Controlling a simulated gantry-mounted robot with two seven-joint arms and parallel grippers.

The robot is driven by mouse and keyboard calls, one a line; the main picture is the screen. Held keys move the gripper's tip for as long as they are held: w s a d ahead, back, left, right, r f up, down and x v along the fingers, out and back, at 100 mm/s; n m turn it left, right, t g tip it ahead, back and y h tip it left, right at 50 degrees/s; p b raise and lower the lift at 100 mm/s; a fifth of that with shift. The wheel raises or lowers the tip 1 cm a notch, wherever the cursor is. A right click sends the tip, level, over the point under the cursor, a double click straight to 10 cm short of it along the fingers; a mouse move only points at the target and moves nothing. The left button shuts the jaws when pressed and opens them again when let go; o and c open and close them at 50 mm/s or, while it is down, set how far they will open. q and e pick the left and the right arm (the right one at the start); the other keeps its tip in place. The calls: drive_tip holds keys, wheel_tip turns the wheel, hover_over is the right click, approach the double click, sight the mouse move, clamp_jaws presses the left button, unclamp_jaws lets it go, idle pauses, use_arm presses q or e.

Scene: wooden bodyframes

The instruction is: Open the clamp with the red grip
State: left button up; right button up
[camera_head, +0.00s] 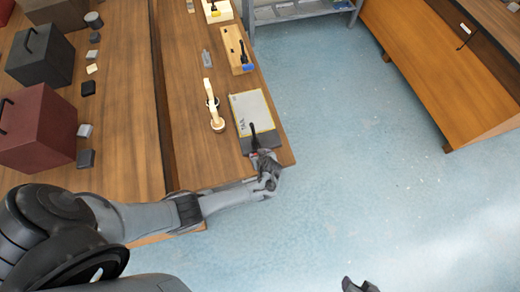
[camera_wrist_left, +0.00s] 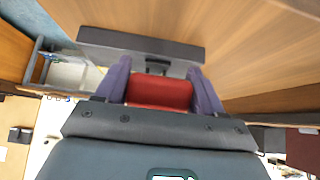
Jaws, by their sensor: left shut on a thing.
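The red grip (camera_wrist_left: 160,92) of the clamp sits between the two fingers of my left gripper in the left wrist view. My left gripper (camera_head: 258,154) is shut on it at the near end of the wooden bench. In the head view only a small bit of red shows by the fingers. A dark upright piece (camera_head: 253,130) stands just beyond the fingertips. A dark grey bar (camera_wrist_left: 140,48) lies past the fingertips in the wrist view. Most of the clamp is hidden by my gripper. Part of my right gripper (camera_head: 358,286) shows at the bottom edge of the head view.
A light board with a yellow border (camera_head: 252,110) lies just beyond my left gripper. A pale wooden tool (camera_head: 213,105) and a wooden block with a blue part (camera_head: 237,50) lie farther along the bench. Blue floor (camera_head: 350,170) is open to the right.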

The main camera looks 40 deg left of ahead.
use_arm(q)
drive_tip(key=shift+s+f, duration=0.15)
drive_tip(key=shift+f, duration=0.1)
idle(0.3)
drive_tip(key=o, duration=1.4)
drive_tip(key=shift+d, duration=0.1)
drive_tip(key=shift+o, duration=0.2)
drive_tip(key=shift+r, duration=0.1)
drive_tip(key=shift+d+r, duration=0.1)
drive_tip(key=shift+r, duration=0.15)
drive_tip(key=p+v, duration=0.2)
drive_tip(key=v, duration=0.8)
drive_tip(key=shift+p, duration=0.3)
